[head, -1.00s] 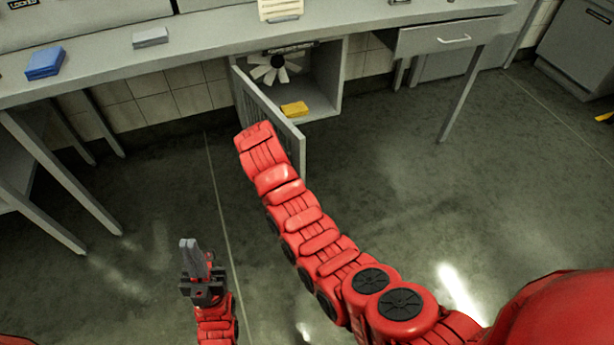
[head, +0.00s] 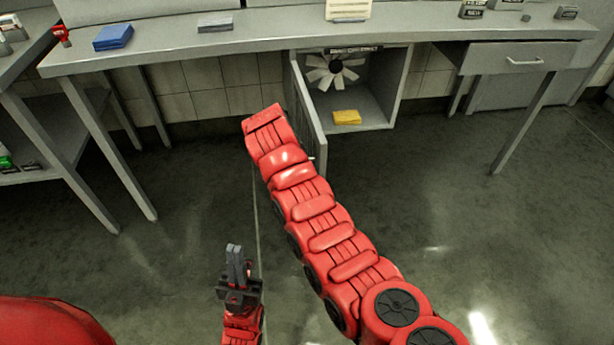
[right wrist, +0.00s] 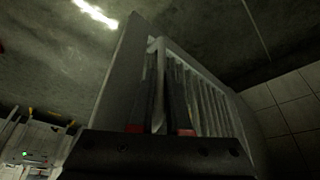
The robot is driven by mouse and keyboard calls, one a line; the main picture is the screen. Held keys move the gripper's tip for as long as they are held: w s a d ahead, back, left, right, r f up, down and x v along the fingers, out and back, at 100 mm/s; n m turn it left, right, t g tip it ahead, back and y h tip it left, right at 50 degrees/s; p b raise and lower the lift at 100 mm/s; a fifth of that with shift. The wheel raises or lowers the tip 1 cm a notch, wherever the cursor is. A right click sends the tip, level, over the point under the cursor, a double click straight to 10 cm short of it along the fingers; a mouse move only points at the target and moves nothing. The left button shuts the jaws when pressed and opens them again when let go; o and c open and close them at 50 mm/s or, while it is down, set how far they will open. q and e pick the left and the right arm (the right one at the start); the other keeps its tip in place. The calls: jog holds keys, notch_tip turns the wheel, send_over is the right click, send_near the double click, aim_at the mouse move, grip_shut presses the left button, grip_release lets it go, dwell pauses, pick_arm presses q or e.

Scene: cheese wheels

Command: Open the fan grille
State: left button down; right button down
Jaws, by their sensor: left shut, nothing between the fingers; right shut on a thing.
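The fan grille (head: 308,112) is a grey slatted door on the left side of an open box under the counter. It stands swung out toward me, and the fan (head: 334,73) shows inside. My right arm covers part of the grille, and the right gripper is hidden behind the arm in the head view. In the right wrist view, my right gripper (right wrist: 168,105) is shut on the grille's handle (right wrist: 159,75), with the slats (right wrist: 208,100) beside it. My left gripper (head: 235,262) is shut and empty, low over the floor, apart from the grille.
A yellow block (head: 346,117) lies on the box floor. The counter (head: 270,38) runs above, with a blue block (head: 113,37) on it. A drawer (head: 515,64) is at right. Table legs stand at left. The floor in front is mostly clear.

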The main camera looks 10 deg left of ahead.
jog(key=shift+a+r+m+b, duration=0.2)
jog(key=shift+a+m+b, duration=0.3)
jog(key=shift+a+b, duration=1.1)
jog(key=shift+d, duration=0.1)
jog(key=c, duration=0.9)
grip_release()
jog(key=shift+f, duration=0.15)
jog(key=shift+s, duration=0.1)
